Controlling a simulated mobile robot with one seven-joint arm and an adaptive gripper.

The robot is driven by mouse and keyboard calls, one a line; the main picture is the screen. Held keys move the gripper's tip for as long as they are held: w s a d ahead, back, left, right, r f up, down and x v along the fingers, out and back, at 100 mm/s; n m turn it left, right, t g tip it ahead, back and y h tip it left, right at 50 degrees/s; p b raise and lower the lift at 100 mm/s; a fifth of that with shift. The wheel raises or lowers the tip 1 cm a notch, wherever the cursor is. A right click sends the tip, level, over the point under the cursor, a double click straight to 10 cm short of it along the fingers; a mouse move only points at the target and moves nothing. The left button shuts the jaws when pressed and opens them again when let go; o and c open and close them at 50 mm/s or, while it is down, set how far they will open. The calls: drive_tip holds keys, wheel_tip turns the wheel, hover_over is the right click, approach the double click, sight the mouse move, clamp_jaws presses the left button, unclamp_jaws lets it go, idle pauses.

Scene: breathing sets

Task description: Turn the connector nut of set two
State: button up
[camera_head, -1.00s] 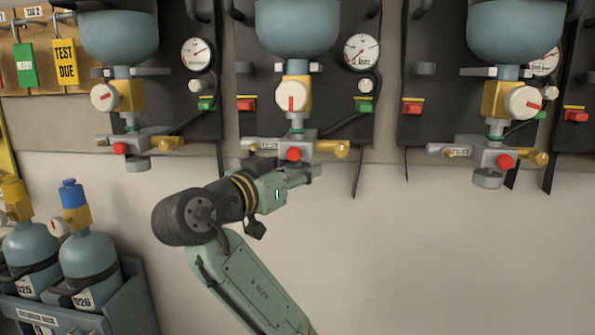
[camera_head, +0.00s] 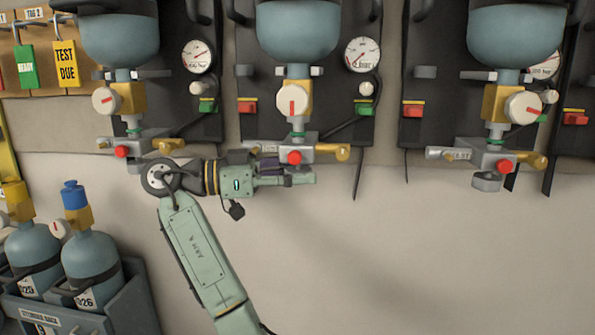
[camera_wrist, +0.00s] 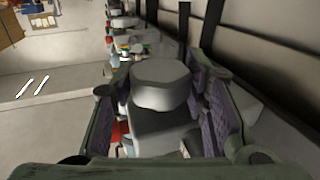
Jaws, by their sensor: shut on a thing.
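The middle breathing set has a blue-grey cylinder (camera_head: 298,35), a brass valve with a white knob (camera_head: 291,101) and a grey manifold with a red button (camera_head: 294,158). My gripper (camera_head: 300,178) is just under this manifold, lying nearly level and pointing right. In the wrist view, its purple-grey pads stand on both sides of a grey faceted connector nut (camera_wrist: 160,82), and it is shut on the nut. The fingers hide the nut in the head view. I cannot read a set number on the middle set.
Similar sets stand left and right, with a grey nut (camera_head: 486,181) under the right manifold. A rack of cylinders (camera_head: 60,308) stands lower left. The wall below right is clear.

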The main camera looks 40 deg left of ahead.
drive_tip(key=shift+d+m+g+h, duration=0.1)
drive_tip(key=shift+m+g+h, duration=0.2)
drive_tip(key=shift+m+h, duration=0.1)
drive_tip(key=o, duration=1.2)
drive_tip(key=shift+c, duration=0.2)
drive_tip(key=v, duration=1.2)
